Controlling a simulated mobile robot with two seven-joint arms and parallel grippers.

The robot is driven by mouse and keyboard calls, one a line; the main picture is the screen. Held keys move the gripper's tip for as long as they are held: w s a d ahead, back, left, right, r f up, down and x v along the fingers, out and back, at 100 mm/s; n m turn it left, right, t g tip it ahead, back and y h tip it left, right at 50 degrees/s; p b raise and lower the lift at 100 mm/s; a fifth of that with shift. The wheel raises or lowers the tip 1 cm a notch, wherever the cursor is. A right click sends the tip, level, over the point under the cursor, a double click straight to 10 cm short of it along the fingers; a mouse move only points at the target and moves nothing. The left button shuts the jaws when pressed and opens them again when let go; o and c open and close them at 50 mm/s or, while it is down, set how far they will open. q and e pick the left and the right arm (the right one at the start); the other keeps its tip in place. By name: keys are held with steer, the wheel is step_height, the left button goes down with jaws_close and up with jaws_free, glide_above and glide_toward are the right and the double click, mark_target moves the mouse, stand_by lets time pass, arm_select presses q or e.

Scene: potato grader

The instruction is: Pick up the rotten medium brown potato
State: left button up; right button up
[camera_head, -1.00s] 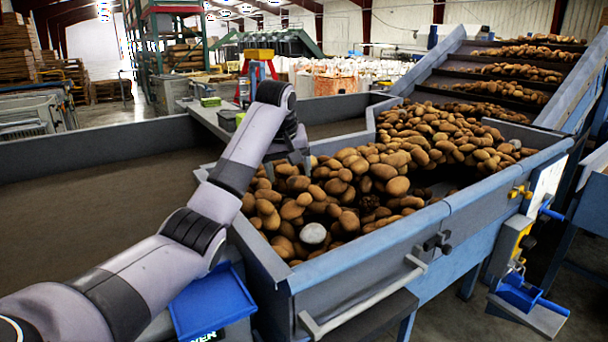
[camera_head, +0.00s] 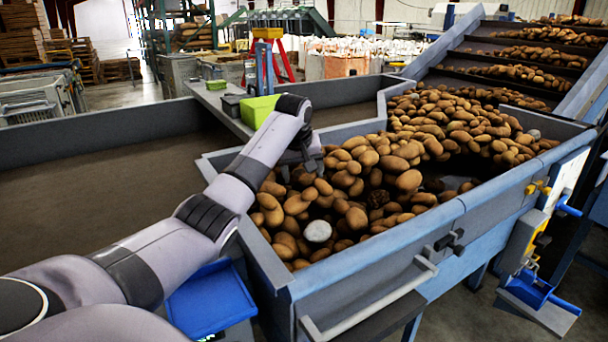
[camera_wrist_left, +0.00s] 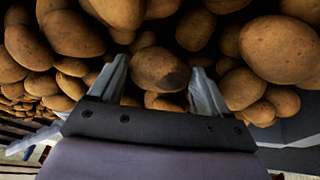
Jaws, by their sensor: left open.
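Many brown potatoes (camera_head: 408,181) lie heaped in the grey hopper (camera_head: 365,263). My left gripper (camera_head: 312,165) reaches down over the left part of the heap. In the left wrist view its two fingers (camera_wrist_left: 162,80) are apart, with a medium brown potato (camera_wrist_left: 160,68) between them. That potato has a darker patch on its near side; I cannot tell if this is rot or shadow. Whether the fingers touch it is unclear. In the head view a very dark, lumpy potato (camera_head: 377,198) lies right of the gripper, and a pale round item (camera_head: 317,231) lies nearer.
The hopper's raised walls surround the heap. A conveyor (camera_head: 520,72) with potatoes rises at the back right. A wide brown belt (camera_head: 95,190) on the left is empty. A green box (camera_head: 260,110) stands on the ledge behind my arm. A blue tray (camera_head: 211,300) sits below my arm.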

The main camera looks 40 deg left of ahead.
arm_select(q)
steer(key=c, duration=0.7)
